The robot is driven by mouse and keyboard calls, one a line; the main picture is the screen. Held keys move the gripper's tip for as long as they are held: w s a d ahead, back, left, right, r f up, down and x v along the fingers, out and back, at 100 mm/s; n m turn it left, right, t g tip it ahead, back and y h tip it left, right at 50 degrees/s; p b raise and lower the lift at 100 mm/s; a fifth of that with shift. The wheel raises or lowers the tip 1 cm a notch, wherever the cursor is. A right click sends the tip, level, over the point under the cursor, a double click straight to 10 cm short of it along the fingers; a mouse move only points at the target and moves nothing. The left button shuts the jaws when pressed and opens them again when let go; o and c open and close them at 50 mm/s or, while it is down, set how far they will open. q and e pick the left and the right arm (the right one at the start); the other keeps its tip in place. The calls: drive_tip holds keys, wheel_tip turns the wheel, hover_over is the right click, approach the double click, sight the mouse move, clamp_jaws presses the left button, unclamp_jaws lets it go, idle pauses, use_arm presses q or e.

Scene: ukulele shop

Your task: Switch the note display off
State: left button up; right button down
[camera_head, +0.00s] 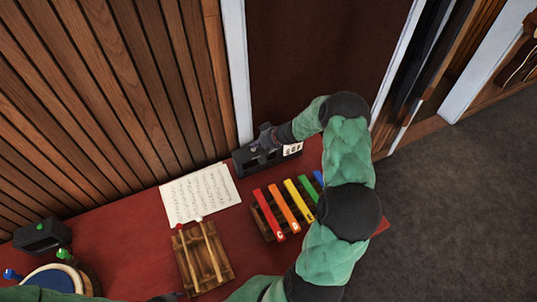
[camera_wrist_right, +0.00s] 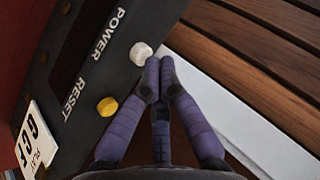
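The note display is a black box (camera_head: 272,158) at the back of the red table, against the brown panel. In the right wrist view its face (camera_wrist_right: 85,75) carries a white button (camera_wrist_right: 140,53) beside the word POWER and a yellow button (camera_wrist_right: 107,106) beside RESET. My right gripper (camera_head: 262,137) reaches over the box. In the wrist view its purple fingertips (camera_wrist_right: 160,72) are together with nothing between them, right beside the white button; I cannot tell if they touch it. Only a dark sliver, perhaps of my left gripper, shows at the bottom edge of the head view.
A card reading PLAY GCF (camera_wrist_right: 36,140) sits on the box. A sheet of music (camera_head: 200,193), mallets on a wooden rack (camera_head: 203,262) and a coloured xylophone (camera_head: 285,208) lie in front. A drum (camera_head: 55,282) and a black box with a green button (camera_head: 42,236) are at left.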

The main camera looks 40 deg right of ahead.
sight(256, 149)
use_arm(q)
drive_tip(key=shift+r+p, duration=1.4)
use_arm(e)
drive_tip(key=shift+r, duration=3.05)
drive_tip(key=shift+f, duration=0.1)
